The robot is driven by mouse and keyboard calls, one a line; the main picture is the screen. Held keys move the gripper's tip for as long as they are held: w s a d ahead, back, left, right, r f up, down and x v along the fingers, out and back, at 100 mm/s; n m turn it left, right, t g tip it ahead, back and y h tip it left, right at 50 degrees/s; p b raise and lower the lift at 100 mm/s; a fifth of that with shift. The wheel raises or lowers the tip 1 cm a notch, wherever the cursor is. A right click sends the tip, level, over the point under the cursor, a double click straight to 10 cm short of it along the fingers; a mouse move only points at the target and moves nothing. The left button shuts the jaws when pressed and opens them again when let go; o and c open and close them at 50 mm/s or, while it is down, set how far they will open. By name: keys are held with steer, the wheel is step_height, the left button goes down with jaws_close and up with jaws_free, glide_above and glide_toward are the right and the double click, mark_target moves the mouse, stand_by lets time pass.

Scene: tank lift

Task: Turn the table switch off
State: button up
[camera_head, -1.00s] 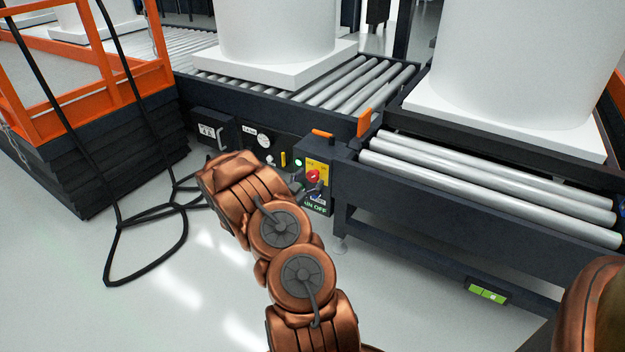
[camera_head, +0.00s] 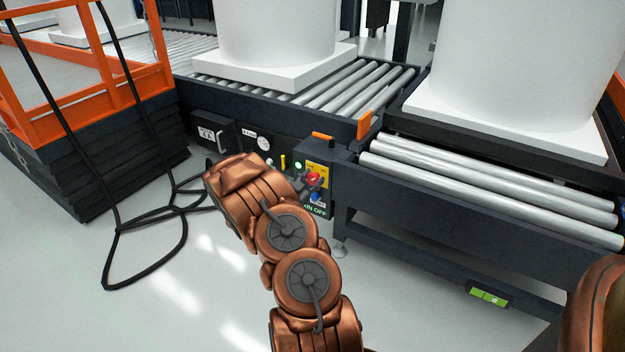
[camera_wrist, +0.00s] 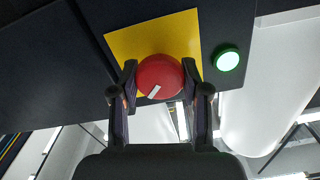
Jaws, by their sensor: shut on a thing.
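The table switch is a red round knob (camera_wrist: 160,77) with a white mark, on a yellow plate (camera_wrist: 117,44) in the wrist view. My gripper (camera_wrist: 160,84) has one finger on each side of the knob and is shut on it. In the head view the red knob (camera_head: 313,178) shows on the yellow panel at the end of the roller table, with my gripper (camera_head: 310,183) at it and my arm partly covering the area. A green lamp (camera_wrist: 228,60) is lit beside the plate. The knob's white mark lies tilted.
A blue button (camera_head: 315,197) sits below the knob. Roller tables (camera_head: 480,185) carry large white tanks (camera_head: 530,60) on white slabs. An orange-railed lift (camera_head: 85,85) with hanging black cables (camera_head: 135,275) stands at the left.

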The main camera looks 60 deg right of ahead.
steer(key=shift+d, duration=0.1)
steer(key=c, duration=0.4)
steer(key=shift+r+p, duration=0.1)
steer(key=shift+p, duration=0.35)
steer(key=n+p, duration=0.2)
steer(key=p, duration=0.1)
steer(key=shift+r, duration=0.2)
steer(key=n+p, duration=0.1)
steer(key=p, duration=0.1)
steer(key=shift+n+p, duration=0.3)
steer(key=n+p, duration=0.4)
steer(key=p, duration=0.2)
steer(key=shift+w+n, duration=0.1)
steer(key=shift+n, duration=0.2)
steer(key=n+p, duration=0.4)
steer(key=shift+f+n, duration=0.1)
steer(key=shift+n, duration=0.2)
steer(key=shift+f+n+p, duration=0.2)
steer(key=shift+n+p, duration=0.9)
steer(key=shift+n, duration=1.4)
steer(key=shift+w, duration=0.1)
